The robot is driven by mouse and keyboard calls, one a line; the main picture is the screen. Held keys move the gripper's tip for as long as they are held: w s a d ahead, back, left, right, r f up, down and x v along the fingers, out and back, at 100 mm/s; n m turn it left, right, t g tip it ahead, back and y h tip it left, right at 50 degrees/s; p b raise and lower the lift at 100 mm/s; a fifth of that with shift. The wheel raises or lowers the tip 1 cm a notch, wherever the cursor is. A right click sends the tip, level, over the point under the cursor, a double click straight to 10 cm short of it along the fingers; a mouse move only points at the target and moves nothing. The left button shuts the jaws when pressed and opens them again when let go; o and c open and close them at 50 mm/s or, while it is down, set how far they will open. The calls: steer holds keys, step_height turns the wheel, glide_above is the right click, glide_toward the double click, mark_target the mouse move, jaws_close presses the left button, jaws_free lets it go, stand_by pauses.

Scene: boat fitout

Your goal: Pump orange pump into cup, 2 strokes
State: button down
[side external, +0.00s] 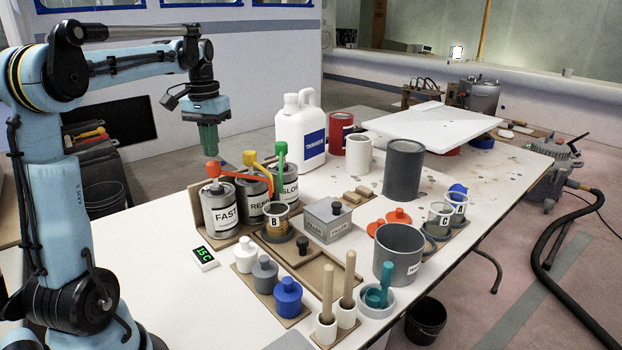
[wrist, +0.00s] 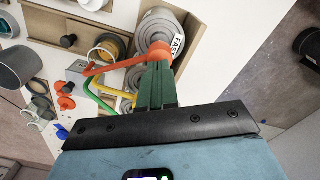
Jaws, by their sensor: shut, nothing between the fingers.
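The orange pump (side external: 213,169) stands on the can labelled FAST (side external: 222,213), its spout reaching right. My gripper (side external: 208,152) is shut and empty, pointing down a little above the orange pump head. In the wrist view my gripper (wrist: 157,68) overlaps the orange pump head (wrist: 160,50); whether they touch cannot be told. A clear cup marked B (side external: 275,218) stands on a wooden holder right of the FAST can. The cup (wrist: 108,46) shows in the wrist view near the orange spout's end.
Yellow (side external: 250,158) and green (side external: 281,152) pumps stand on cans beside the orange one. A grey filler box (side external: 328,219), a white thinner jug (side external: 300,135) and a small display (side external: 203,257) are nearby. Cups A and C stand farther right.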

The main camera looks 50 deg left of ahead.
mark_target(213, 163)
stand_by(0.4)
steer(key=shift+f, duration=2.05)
steer(key=shift+r, duration=2.05)
steer(key=shift+r, duration=0.1)
steer(key=shift+r, duration=1.4)
steer(key=shift+d, duration=0.1)
